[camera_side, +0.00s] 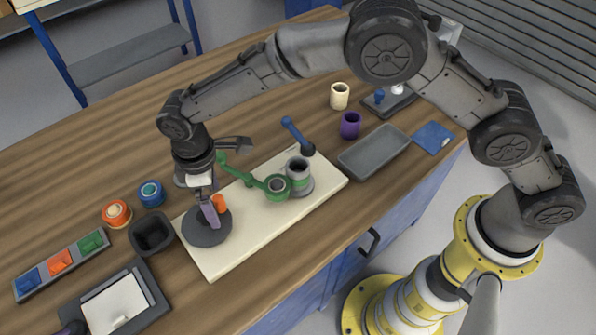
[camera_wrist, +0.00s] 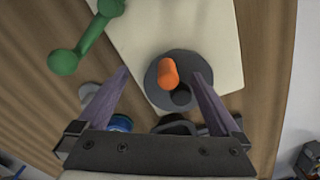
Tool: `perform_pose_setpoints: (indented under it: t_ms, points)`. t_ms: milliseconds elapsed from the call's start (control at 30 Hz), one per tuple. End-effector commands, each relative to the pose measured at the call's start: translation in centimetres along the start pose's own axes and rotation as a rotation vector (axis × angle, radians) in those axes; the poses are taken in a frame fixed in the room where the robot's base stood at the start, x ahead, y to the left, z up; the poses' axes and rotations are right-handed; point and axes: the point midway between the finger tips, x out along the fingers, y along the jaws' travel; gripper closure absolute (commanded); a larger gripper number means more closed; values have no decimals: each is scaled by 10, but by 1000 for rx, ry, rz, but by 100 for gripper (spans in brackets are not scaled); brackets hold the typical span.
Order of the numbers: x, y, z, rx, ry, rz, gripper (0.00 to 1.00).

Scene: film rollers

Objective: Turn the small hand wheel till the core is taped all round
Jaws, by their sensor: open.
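The small hand wheel (camera_side: 207,234) is a dark grey disc with an upright orange knob (camera_side: 220,203), at the left end of a cream board (camera_side: 245,240). The wheel also shows in the wrist view (camera_wrist: 155,92), with its knob (camera_wrist: 168,72). My gripper (camera_side: 212,214) is open over the wheel, its lavender fingers spread. In the wrist view my gripper (camera_wrist: 159,73) has the knob between its fingertips, apart from both. A grey cylinder (camera_side: 299,172), probably the core, stands at the board's right end. A green arm with a round end (camera_side: 277,185) reaches to it. I cannot make out tape on the cylinder.
A blue lever (camera_side: 296,133) stands behind the cylinder. A dark cup (camera_side: 152,233), a blue roll (camera_side: 151,193) and an orange roll (camera_side: 116,213) stand left of the wheel. A grey tray (camera_side: 374,151) and a purple cup (camera_side: 350,125) are at right. The board's front is clear.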

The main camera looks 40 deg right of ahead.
Motion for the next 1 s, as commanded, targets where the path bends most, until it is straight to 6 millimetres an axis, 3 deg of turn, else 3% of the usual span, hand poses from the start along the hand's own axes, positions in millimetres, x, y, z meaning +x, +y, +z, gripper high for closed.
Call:
perform_pose_setpoints:
  t_ms: [367,1000]
  points:
    - [-4,2,0,1,-1,2,0]
    - [-50,2,0,1,0,2,0]
